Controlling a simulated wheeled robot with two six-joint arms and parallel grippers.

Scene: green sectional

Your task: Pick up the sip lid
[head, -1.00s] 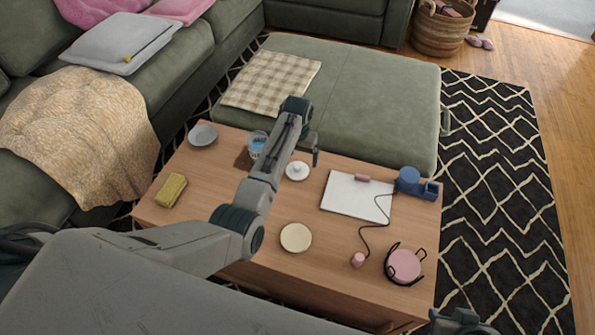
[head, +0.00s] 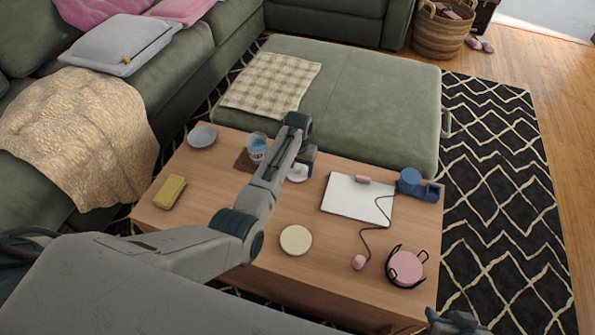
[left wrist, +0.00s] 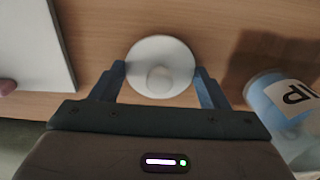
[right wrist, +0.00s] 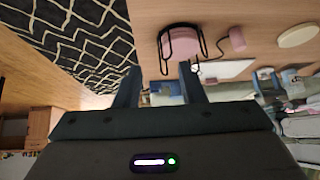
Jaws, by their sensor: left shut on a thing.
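The sip lid (head: 298,176) is a small white disc with a round knob, lying on the wooden table and partly hidden by my left gripper (head: 304,164). In the left wrist view the lid (left wrist: 160,58) sits between the two blue-grey fingers of my left gripper (left wrist: 160,74), which is shut on its rim from both sides. A clear cup with blue inside and dark letters (head: 257,145) stands to the left of the lid. My right gripper (right wrist: 160,74) is open and empty; in the head view it shows at the bottom right edge (head: 455,322).
A white board or notebook (head: 345,204), a blue device (head: 415,184) and a pink disc in a black wire holder (head: 406,267) are on the right. A cream disc (head: 296,240), a yellow sponge (head: 170,192) and a grey bowl (head: 202,136) are also on the table (head: 225,180).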

